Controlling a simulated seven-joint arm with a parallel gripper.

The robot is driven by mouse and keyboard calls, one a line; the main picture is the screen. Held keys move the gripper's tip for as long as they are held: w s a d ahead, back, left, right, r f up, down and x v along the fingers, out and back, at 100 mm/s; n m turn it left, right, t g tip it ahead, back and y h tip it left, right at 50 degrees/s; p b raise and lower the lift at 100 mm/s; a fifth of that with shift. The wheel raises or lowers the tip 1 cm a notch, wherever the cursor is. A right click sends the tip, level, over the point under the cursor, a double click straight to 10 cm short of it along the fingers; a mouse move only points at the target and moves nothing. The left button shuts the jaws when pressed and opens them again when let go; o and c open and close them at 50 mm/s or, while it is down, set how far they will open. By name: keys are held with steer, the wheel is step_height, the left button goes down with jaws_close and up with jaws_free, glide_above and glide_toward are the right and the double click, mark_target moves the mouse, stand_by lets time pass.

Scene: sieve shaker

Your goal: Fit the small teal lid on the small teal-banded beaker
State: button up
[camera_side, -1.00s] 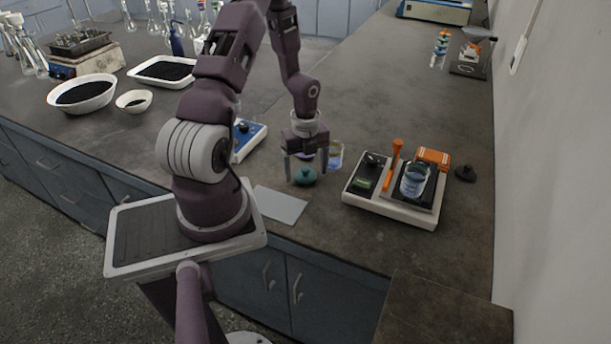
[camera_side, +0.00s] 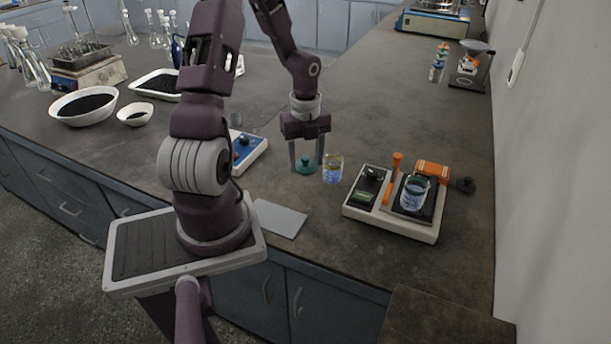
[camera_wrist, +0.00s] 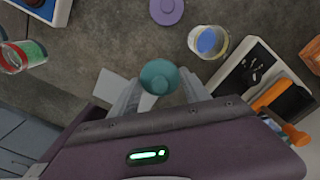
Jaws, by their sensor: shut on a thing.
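My gripper (camera_side: 306,166) is shut on the small teal lid (camera_side: 304,164), a round piece with a knob. The lid appears just above the bench; in the wrist view it shows between my fingers (camera_wrist: 159,77). A beaker with a green-teal band and red contents (camera_wrist: 22,56) stands at the left edge of the wrist view, partly cut off. I cannot make it out in the side view, where my arm may hide it. A different beaker, with a yellowish band and blue contents (camera_side: 333,170), stands just right of the lid, also in the wrist view (camera_wrist: 208,41).
A white device (camera_side: 395,205) at right bears another beaker (camera_side: 414,192) and orange parts. A blue-and-white device (camera_side: 247,152) and a flat grey plate (camera_side: 280,218) lie to the left. A purple disc (camera_wrist: 166,11) lies ahead in the wrist view.

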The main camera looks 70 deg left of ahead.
mark_target(306, 157)
step_height(306, 157, up, 15)
steer(key=w+d, duration=1.8)
steer(key=w, duration=0.2)
step_height(306, 157, down, 9)
steer(key=shift+w+d, duration=0.15)
steer(key=shift+f, duration=0.9)
stand_by(2.6)
steer(key=o, duration=1.4)
